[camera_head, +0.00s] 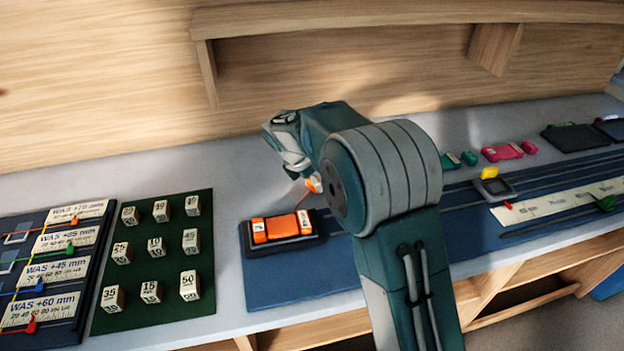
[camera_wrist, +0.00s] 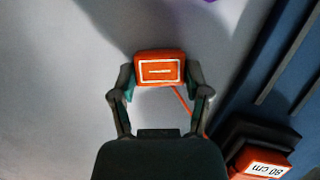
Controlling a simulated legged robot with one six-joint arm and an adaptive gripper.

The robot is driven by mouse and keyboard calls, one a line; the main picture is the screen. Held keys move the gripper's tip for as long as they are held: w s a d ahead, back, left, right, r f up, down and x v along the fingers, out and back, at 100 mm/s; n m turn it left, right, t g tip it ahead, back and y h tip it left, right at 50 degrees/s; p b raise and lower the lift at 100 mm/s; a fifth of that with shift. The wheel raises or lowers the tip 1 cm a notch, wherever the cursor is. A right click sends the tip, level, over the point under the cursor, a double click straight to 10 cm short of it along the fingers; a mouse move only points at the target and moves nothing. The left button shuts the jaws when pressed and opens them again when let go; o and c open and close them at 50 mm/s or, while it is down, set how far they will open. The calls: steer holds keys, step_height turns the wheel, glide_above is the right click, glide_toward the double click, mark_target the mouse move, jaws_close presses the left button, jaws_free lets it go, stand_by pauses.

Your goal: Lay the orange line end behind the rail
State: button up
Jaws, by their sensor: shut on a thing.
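The orange line end (camera_wrist: 160,56) is a small block with a white-framed face. My gripper (camera_wrist: 160,74) is shut on it, one finger at each side, over the bare grey tabletop. In the head view the orange line end (camera_head: 313,184) shows only partly beside my gripper (camera_head: 301,174); my arm hides the rest. Dark rails (camera_wrist: 286,53) run along the mat, right of the line end.
A green mat (camera_head: 170,262) with several numbered cubes and a board of measuring strips (camera_head: 60,243) lie left. A yellow-topped grey slider (camera_head: 493,186), a ruler strip (camera_head: 560,201) and a pink piece (camera_head: 502,152) lie right. A wooden shelf (camera_head: 350,20) overhangs the back.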

steer(key=o, duration=1.1)
steer(key=v, duration=1.1)
steer(key=s+d+r+m+y, duration=0.1)
steer(key=s+d+r+m, duration=0.5)
steer(key=s, duration=0.1)
steer(key=s+d+m+t+y, duration=0.1)
steer(key=s+d+m, duration=0.4)
steer(key=s+m, duration=0.4)
steer(key=s+d+f+m+t+y, duration=0.1)
steer(key=s+d+m+t, duration=0.1)
steer(key=s+d+m, duration=0.3)
steer(key=s+m, duration=0.4)
steer(key=s, duration=0.6)
steer(key=shift+s+f+y, duration=0.2)
steer(key=shift+f+y, duration=0.1)
steer(key=shift+y, duration=0.1)
